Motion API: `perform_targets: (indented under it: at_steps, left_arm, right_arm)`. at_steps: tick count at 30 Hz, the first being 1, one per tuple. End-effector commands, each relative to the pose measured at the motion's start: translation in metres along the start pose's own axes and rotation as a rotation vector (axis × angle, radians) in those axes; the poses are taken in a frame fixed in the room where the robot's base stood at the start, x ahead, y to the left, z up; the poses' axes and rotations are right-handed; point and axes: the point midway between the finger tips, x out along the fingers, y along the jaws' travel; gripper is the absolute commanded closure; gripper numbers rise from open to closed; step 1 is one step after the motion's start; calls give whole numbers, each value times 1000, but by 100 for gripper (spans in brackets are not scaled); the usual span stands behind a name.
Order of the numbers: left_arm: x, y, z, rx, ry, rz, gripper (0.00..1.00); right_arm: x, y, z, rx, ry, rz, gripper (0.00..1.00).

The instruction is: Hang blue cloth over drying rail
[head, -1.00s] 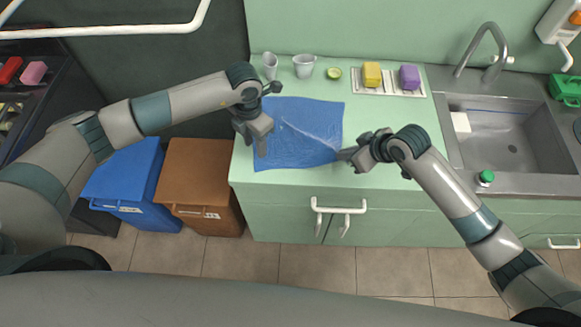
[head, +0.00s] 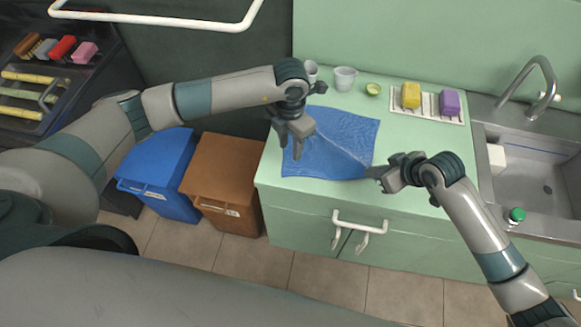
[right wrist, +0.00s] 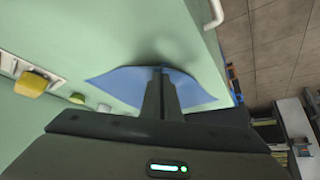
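The blue cloth (head: 338,142) lies spread on the left part of the green counter, with a crease running toward its lower right corner. It also shows in the right wrist view (right wrist: 115,87). My right gripper (head: 378,174) is at that corner. In the right wrist view its fingers (right wrist: 162,75) are together with cloth at their tips. My left gripper (head: 291,152) is over the cloth's left edge, fingers pointing down and apart; I see no cloth between them. The white drying rail (head: 155,19) is at the upper left, with nothing on its visible part.
Two cups (head: 345,78), a cut lime (head: 373,89), and a yellow block (head: 411,95) and purple block (head: 449,102) on a rack stand behind the cloth. A sink (head: 535,185) is at right. Blue (head: 160,175) and brown (head: 222,180) bins stand left of the counter.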

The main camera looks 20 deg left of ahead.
Motion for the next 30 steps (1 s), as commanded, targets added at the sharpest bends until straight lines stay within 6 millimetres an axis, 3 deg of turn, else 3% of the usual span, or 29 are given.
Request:
perform_targets:
  at_steps: [18,30]
  left_arm:
    - [70,-1,0,-1,2,-1,65]
    - [88,0,0,-1,1,1,65]
  right_arm:
    - [0,0,0,0,0,0,100]
    - [0,0,0,0,0,0,100]
